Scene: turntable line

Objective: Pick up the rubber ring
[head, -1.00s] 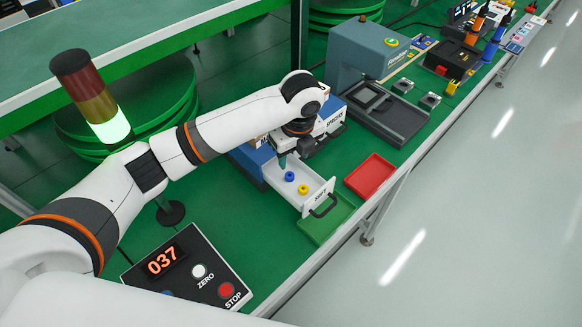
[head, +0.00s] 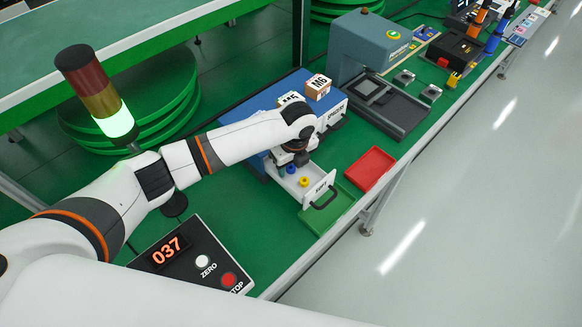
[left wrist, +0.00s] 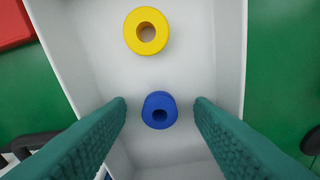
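A blue ring (left wrist: 160,110) and a yellow ring (left wrist: 146,31) lie apart on the floor of a white open drawer (left wrist: 195,60). In the head view the blue ring (head: 290,168) and the yellow ring (head: 304,181) show below my left gripper (head: 297,157), which is partly hidden by its own wrist. In the left wrist view my left gripper (left wrist: 160,104) is open, its two green textured fingers on either side of the blue ring with gaps to it. The yellow ring is beyond the fingertips. My right gripper is not in view.
A green tray (head: 328,210) and a red tray (head: 370,167) lie by the table's front edge. A control box (head: 205,265) and a signal tower (head: 90,85) stand nearer.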

